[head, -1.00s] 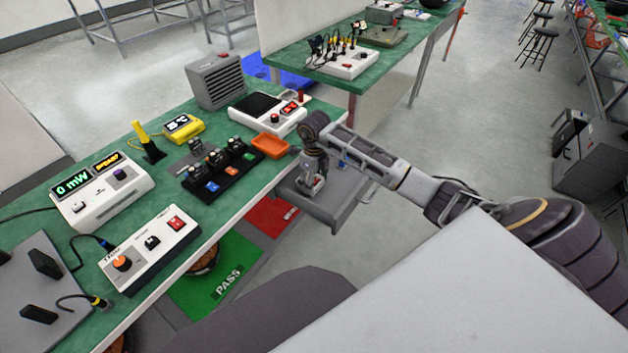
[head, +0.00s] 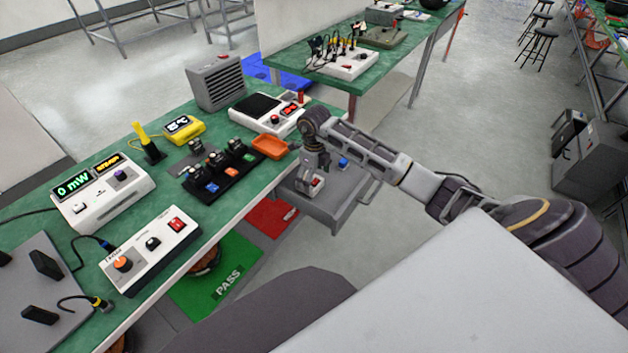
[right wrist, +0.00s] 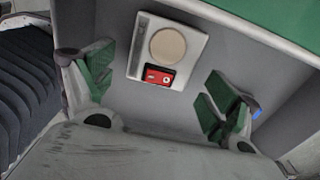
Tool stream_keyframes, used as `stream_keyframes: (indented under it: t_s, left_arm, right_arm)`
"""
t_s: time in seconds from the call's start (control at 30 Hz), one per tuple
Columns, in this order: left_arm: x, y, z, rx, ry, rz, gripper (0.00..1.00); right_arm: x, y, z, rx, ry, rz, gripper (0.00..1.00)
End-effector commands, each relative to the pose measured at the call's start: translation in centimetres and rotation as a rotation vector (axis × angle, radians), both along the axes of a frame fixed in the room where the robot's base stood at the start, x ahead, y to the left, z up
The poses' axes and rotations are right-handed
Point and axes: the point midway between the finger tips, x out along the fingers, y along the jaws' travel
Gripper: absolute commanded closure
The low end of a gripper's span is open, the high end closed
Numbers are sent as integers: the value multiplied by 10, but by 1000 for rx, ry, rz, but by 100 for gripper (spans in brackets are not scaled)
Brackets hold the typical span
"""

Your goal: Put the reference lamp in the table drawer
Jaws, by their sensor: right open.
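The table drawer (head: 340,207) is pulled out under the right end of the near green bench. A small light-grey block with a round cream disc and a red label, seemingly the reference lamp (right wrist: 153,50), lies on the drawer floor (right wrist: 190,112). It also shows in the head view (head: 316,186), partly hidden by my gripper. My right gripper (right wrist: 155,88) is open above the drawer, its green-padded fingers apart on either side of the block, touching nothing that I can see. It is also in the head view (head: 314,168). My left gripper is out of view.
A small blue item (head: 343,162) is by the drawer's far side. An orange tray (head: 269,147) and a black socket rack (head: 218,180) stand on the bench near the drawer. Green PASS (head: 222,270) and red (head: 268,217) panels lie below the bench edge.

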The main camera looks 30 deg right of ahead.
Motion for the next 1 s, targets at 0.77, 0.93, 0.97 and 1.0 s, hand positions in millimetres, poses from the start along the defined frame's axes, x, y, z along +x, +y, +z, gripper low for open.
stream_keyframes:
  t_s: [0.77,0.93,0.97,1.0]
  left_arm:
    - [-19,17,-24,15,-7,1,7]
    - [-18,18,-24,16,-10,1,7]
    - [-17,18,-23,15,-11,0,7]
    - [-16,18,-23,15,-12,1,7]
  right_arm:
    - [0,0,97,0,0,-1,12]
    - [0,0,99,0,1,-1,12]
    - [0,0,99,0,1,0,12]
    - [0,0,99,0,1,-1,12]
